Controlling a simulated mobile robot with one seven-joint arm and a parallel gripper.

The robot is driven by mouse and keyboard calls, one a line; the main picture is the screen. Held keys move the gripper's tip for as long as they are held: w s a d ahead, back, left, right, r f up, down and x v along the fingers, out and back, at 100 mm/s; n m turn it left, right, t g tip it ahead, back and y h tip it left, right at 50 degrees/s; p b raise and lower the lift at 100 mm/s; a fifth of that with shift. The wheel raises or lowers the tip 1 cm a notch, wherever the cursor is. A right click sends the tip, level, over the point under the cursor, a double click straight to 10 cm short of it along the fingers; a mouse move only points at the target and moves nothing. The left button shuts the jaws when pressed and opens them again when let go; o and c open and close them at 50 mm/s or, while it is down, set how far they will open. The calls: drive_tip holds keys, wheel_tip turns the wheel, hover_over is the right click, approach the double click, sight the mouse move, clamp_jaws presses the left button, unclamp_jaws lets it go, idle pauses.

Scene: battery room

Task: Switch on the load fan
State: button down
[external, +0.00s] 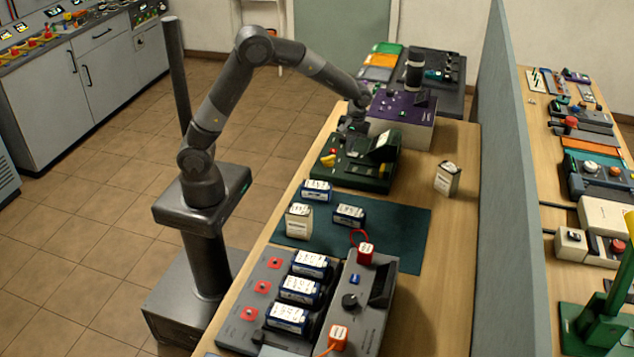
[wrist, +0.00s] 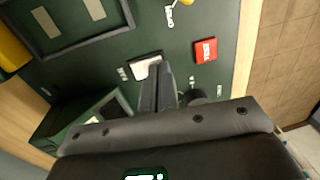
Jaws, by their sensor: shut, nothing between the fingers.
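A dark green device (external: 352,178) with a raised tilted housing stands on the bench. In the wrist view its green panel (wrist: 110,55) carries a white rocker-like part in a dark frame (wrist: 146,66), a red block with lettering that looks like TEST (wrist: 205,50) and a dark round knob (wrist: 196,97). No label that I can read names the load fan or its switch. My gripper (external: 354,128) is over the far left part of the device. In the wrist view my gripper (wrist: 158,72) is shut and empty, its tips right by the white part; I cannot tell whether they touch it.
A small pale box (external: 447,179) stands to the right. Labelled battery packs (external: 317,190) are on and near a green mat (external: 400,240). A grey partition (external: 500,200) bounds the bench on the right.

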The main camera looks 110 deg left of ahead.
sight(357, 154)
drive_tip(key=shift+s+f, duration=0.1)
drive_tip(key=shift+f, duration=0.15)
drive_tip(key=shift+w+r, duration=0.25)
drive_tip(key=shift+w, duration=0.55)
drive_tip(key=shift+r, duration=0.1)
wheel_tip(357, 154, up, 14)
drive_tip(key=w, duration=0.1)
drive_tip(key=shift+w, duration=0.35)
drive_tip(key=shift+s, duration=0.1)
